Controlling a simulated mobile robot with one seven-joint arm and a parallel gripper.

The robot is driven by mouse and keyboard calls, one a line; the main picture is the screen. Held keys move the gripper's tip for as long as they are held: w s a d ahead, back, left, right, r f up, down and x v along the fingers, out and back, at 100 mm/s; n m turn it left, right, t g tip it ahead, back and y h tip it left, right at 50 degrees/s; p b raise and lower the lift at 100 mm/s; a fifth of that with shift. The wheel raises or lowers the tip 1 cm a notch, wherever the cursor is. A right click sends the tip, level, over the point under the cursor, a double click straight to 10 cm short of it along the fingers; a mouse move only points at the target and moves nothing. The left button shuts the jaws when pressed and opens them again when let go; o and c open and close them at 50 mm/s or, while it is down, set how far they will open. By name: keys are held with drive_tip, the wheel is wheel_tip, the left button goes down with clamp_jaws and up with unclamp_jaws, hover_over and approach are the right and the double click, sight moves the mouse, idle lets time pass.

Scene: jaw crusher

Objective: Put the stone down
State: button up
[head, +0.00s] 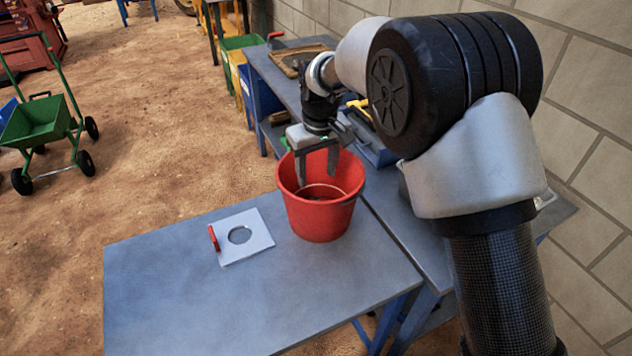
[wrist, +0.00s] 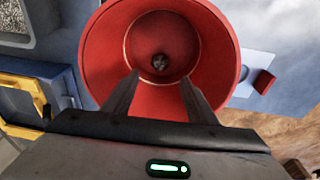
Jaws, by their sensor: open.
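A small grey stone (wrist: 159,62) lies on the bottom of the red bucket (wrist: 216,52) in the wrist view, apart from my fingers. In the head view the red bucket (head: 320,219) stands upright at the back right of the blue-grey table (head: 190,312), and the stone cannot be made out clearly inside it. My gripper (head: 316,178) is open and empty over the bucket's mouth. In the wrist view its two fingers (wrist: 157,97) reach over the near rim, spread apart.
A white plate with a round hole (head: 254,246) and a red handle lies left of the bucket. A second bench (head: 400,230) with tools stands along the block wall to the right. A green cart (head: 35,124) is far left. The table's front is clear.

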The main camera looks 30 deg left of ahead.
drive_tip(key=shift+s+r, duration=0.1)
drive_tip(key=shift+r, duration=0.4)
drive_tip(key=s+d+r+m+t, duration=0.1)
drive_tip(key=d+r+m, duration=0.1)
drive_tip(key=d+r, duration=0.75)
drive_tip(key=s+d+r+m+t, duration=0.1)
drive_tip(key=d+r+m, duration=0.35)
drive_tip(key=d, duration=0.85)
drive_tip(key=s+d+r+m+t+h, duration=0.1)
drive_tip(key=s+d+r+m+t, duration=0.1)
drive_tip(key=s+d, duration=1.7)
drive_tip(key=shift+r+m, duration=0.65)
drive_tip(key=shift+m, duration=0.4)
